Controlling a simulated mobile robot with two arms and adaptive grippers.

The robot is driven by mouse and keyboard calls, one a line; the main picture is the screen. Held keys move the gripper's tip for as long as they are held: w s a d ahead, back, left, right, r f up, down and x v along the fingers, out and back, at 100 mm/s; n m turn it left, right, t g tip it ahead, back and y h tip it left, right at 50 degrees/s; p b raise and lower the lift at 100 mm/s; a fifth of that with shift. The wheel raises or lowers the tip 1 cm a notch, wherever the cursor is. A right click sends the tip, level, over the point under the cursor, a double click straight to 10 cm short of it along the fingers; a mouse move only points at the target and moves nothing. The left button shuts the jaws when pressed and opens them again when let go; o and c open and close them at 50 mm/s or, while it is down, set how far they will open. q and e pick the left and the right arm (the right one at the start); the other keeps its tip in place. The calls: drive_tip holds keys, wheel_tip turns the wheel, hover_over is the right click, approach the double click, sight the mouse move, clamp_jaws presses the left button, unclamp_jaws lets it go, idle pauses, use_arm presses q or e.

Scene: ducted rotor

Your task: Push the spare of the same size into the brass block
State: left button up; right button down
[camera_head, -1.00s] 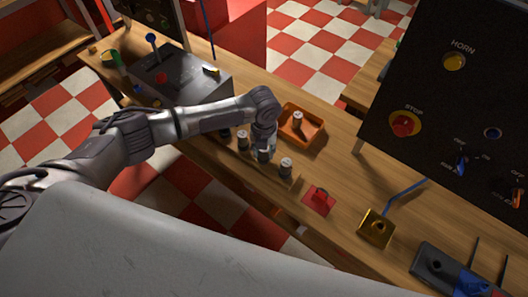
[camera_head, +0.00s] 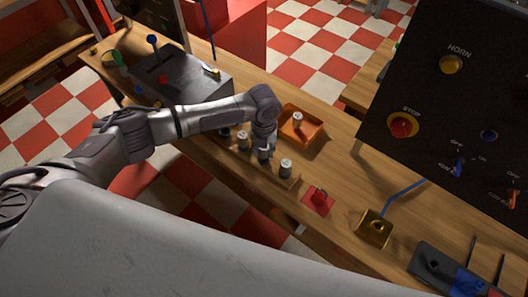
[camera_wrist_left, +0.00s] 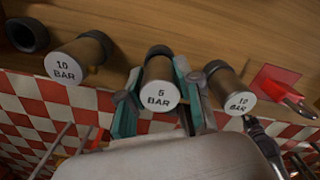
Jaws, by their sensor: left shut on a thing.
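My left gripper (camera_head: 266,148) points down at a row of short cylinders on the bench. In the left wrist view its teal fingers (camera_wrist_left: 158,104) are shut on the cylinder marked 5 BAR (camera_wrist_left: 160,82), one finger on each side. A cylinder marked 10 BAR (camera_wrist_left: 80,58) stands to its left, and another marked 10 BAR (camera_wrist_left: 230,88) to its right. The brass block (camera_head: 374,230) sits farther right on the bench, with a dark hole in its top. Another pale-topped cylinder (camera_head: 297,121) is in the orange tray (camera_head: 318,137). My right gripper is not in view.
A dark empty-looking cup (camera_wrist_left: 27,36) is at the row's left end. A dark panel (camera_head: 435,110) rises behind. A grey box (camera_head: 185,80) with levers stands left.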

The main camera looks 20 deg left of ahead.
use_arm(q)
drive_tip(key=shift+r+p, duration=1.7)
drive_tip(key=shift+r, duration=0.1)
